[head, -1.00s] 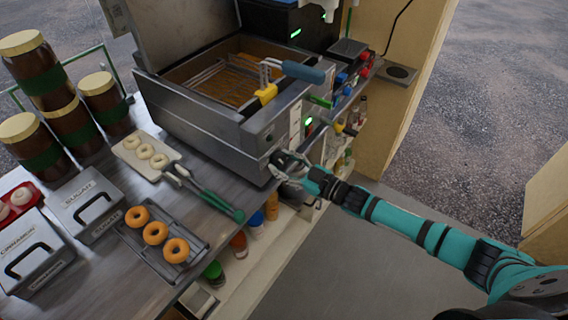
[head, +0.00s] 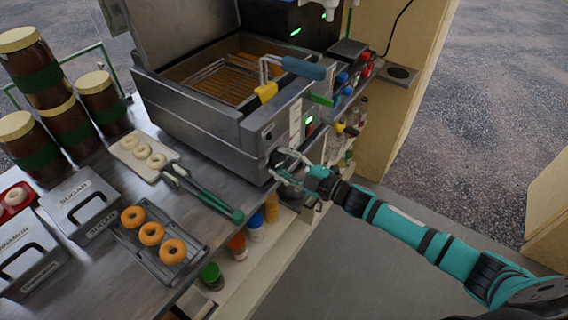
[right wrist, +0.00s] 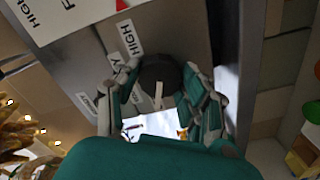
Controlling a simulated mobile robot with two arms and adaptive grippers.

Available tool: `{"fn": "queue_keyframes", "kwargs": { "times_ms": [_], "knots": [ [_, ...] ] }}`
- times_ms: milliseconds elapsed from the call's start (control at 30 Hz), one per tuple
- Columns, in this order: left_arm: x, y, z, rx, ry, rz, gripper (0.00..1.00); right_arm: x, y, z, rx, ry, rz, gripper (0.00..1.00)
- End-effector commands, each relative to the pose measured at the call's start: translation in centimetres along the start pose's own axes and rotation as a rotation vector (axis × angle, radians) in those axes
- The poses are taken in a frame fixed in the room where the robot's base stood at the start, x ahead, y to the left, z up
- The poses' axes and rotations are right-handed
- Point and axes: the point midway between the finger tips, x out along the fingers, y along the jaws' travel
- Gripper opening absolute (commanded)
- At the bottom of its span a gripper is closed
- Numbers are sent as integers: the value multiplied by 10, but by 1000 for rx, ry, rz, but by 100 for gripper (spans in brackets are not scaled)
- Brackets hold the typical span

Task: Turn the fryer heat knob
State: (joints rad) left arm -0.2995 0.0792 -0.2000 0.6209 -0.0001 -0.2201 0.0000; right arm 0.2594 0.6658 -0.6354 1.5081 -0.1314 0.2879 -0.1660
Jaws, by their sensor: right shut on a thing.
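The metal fryer (head: 195,118) stands on the counter with its lid up and a wire basket inside. My right gripper (head: 281,166) is at the fryer's front face, low near the counter edge. In the right wrist view the dark round heat knob (right wrist: 160,72) sits between the fingers of the right gripper (right wrist: 163,98), which are shut on it. A pale mark shows on the knob, and labels reading HIGH are on the panel around it. In the head view the fingers mostly hide the knob. My left gripper is not in view.
Green-handled tongs (head: 203,190) and a tray of browned doughnuts (head: 193,262) lie on the counter left of my gripper. The basket's blue handle (head: 304,68) sticks out above the fryer front. Bottles stand on a shelf below. The floor to the right is clear.

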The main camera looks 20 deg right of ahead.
Motion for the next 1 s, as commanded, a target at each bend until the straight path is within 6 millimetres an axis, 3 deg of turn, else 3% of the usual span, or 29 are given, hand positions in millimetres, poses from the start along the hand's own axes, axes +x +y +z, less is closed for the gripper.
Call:
{"fn": "queue_keyframes", "kwargs": {
  "times_ms": [533,567,700,733,1000],
  "knots": [
    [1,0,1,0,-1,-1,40,0,0,0,-30,1,0,11],
    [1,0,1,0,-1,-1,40,0,0,0,-30,1,-1,44],
    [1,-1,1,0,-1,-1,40,0,0,0,-29,1,-1,62],
    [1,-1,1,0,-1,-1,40,0,0,0,-29,0,-1,66],
    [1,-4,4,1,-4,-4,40,-1,0,0,-28,0,-1,67]
  ]
}}
